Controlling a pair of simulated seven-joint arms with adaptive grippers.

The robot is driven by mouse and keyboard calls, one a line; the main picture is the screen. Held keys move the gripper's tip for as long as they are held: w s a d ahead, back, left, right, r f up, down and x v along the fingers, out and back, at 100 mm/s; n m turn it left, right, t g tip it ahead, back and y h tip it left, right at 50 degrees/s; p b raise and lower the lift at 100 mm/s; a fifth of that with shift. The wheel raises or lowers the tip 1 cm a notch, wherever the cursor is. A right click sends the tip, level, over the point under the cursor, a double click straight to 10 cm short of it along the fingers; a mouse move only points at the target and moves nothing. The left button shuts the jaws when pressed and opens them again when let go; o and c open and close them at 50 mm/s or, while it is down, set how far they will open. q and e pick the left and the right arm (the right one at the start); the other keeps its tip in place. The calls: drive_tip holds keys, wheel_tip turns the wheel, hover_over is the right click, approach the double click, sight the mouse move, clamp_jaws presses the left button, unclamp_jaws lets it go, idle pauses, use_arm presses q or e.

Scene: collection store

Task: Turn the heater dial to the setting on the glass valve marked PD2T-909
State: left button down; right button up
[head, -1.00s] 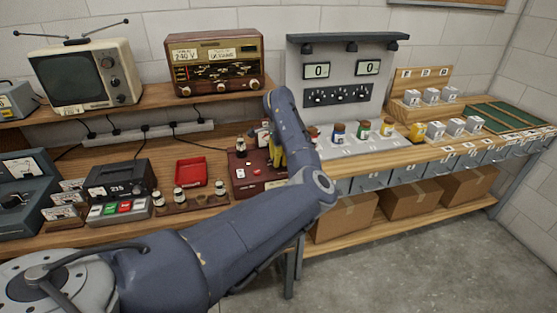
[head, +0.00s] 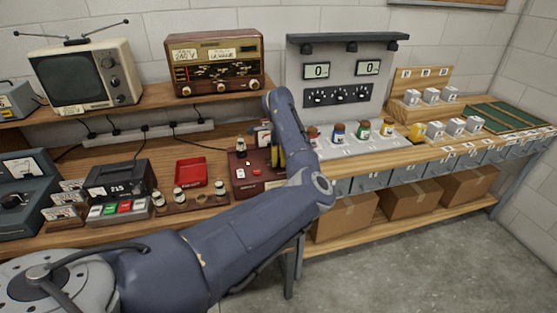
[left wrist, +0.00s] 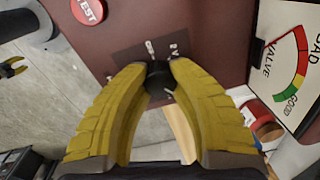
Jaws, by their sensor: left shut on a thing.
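The maroon valve tester (head: 255,188) sits on the bench, with a red TEST button (left wrist: 88,10) and a GOOD/BAD gauge (left wrist: 290,65). My left gripper (head: 279,158) is over its right side. In the left wrist view, its yellow fingers are closed around a small black dial (left wrist: 158,79) with pale marks beside it; the setting is not legible. A glass valve (head: 241,146) stands at the tester's back left. More valves (head: 179,195) stand in a wooden rack (head: 190,206); their markings are too small to read. My right gripper (left wrist: 13,68) shows at the left wrist view's edge, fingers apart.
A red tray (head: 191,172) and a black device (head: 122,187) with coloured buttons are left of the tester. A brown radio (head: 216,62) is on the shelf above. Several small jars (head: 338,132) stand to the right. Grey floor is open in front.

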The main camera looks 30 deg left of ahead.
use_arm(q)
drive_tip(key=c, duration=1.3)
unclamp_jaws()
drive_tip(key=shift+s+a+f, duration=0.1)
drive_tip(key=shift+s+a, duration=0.15)
drive_tip(key=shift+s, duration=0.05)
drive_tip(key=o, duration=0.3)
drive_tip(key=shift+w+d, duration=0.1)
drive_tip(key=shift+w+r, duration=0.1)
drive_tip(key=shift+r, duration=0.1)
drive_tip(key=shift+r, duration=0.3)
wheel_tip(320, 180, up, 11)
drive_tip(key=shift+s+d, duration=0.2)
drive_tip(key=shift+s, duration=0.15)
drive_tip(key=shift+w+r, duration=0.1)
